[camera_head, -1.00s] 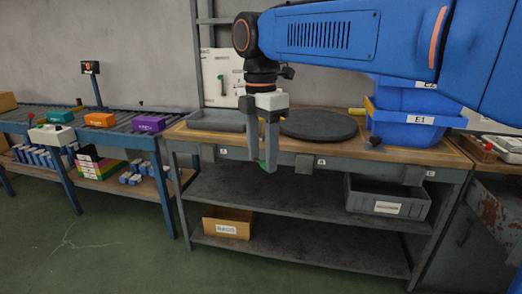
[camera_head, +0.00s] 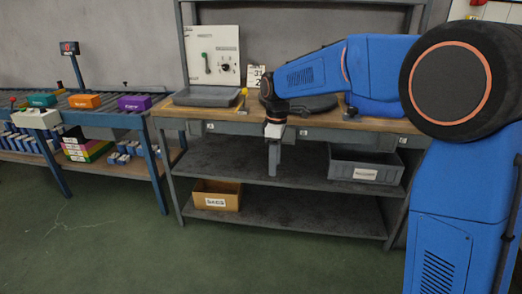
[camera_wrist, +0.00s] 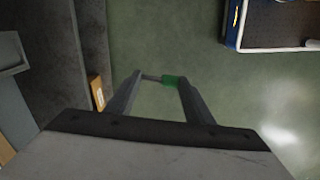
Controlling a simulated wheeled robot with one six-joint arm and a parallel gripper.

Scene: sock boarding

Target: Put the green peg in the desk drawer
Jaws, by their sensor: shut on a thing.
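The green peg (camera_wrist: 172,81), with a thin grey shaft on its left, is held crosswise between the fingertips of my gripper (camera_wrist: 160,79) in the wrist view. In the head view my gripper (camera_head: 273,172) points down in front of the desk, below the tabletop edge; the peg cannot be made out there. The desk (camera_head: 225,114) has a wooden top and a row of labelled drawer fronts (camera_head: 250,129) under it. These fronts look shut. My gripper hangs before the middle of this row, and its wrist covers part of it.
A grey tray (camera_head: 207,96) and a panel (camera_head: 212,57) stand at the desk's left. A grey bin (camera_head: 364,172) and a cardboard box (camera_head: 217,195) sit on shelves below. A conveyor (camera_head: 105,117) with coloured boxes is at left. The floor in front is clear.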

